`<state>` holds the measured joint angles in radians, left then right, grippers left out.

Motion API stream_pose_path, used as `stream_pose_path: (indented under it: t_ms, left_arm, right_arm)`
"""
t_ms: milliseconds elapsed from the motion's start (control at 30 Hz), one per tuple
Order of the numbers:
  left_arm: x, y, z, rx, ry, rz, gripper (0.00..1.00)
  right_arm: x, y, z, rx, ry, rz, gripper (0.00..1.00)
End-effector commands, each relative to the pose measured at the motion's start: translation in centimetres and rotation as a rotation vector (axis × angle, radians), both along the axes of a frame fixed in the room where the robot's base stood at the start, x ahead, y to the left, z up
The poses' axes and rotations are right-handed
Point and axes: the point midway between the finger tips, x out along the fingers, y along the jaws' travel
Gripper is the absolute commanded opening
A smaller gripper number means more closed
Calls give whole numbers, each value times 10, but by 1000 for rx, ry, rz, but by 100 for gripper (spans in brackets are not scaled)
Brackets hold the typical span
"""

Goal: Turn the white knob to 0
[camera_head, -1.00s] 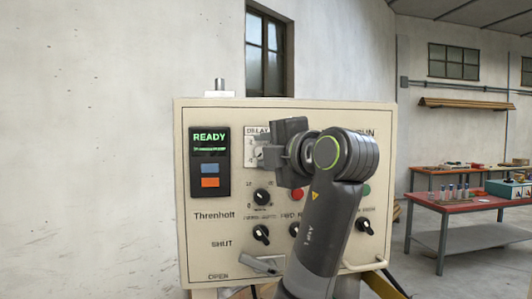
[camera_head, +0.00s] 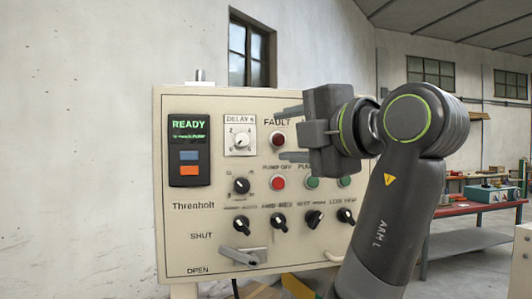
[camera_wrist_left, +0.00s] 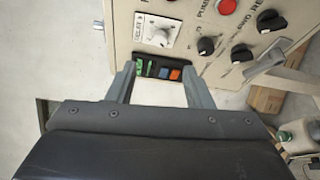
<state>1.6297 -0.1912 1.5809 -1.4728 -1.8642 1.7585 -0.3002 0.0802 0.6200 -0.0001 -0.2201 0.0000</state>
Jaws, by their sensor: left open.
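The white knob (camera_head: 240,141) sits on a square white dial plate marked DELAY, on the upper part of the cream control panel (camera_head: 215,104). Its small pointer is too fine to read for certain. It also shows in the left wrist view (camera_wrist_left: 159,37), upper left of centre. My left gripper (camera_head: 287,133) is open and empty, to the right of the knob and apart from it, its fingers pointing left in front of the panel. In the wrist view the fingers (camera_wrist_left: 158,72) frame the dark display, with the knob beyond their tips.
The READY display (camera_head: 188,150) is left of the dial. A red FAULT lamp (camera_head: 278,140), a red PUMP OFF button (camera_head: 278,183), several black knobs and a grey lever (camera_head: 239,256) share the panel. A red workbench (camera_head: 458,209) stands behind at the right.

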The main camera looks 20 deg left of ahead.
Motion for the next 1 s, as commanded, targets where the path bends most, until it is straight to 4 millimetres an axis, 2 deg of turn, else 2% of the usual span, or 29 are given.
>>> stream_pose_path:
  t_ms: [100, 300, 1000]
  left_arm:
    - [-12, -21, -1, 2, 0, -2, 47]
    - [-22, -39, 2, 1, 0, -1, 47]
    - [-24, -42, 3, 0, 0, 0, 47]
  right_arm:
    - [0, 0, -11, -1, 0, 0, 36]
    - [0, -1, -15, -1, 0, 0, 36]
    - [2, 0, -15, 0, -3, 1, 36]
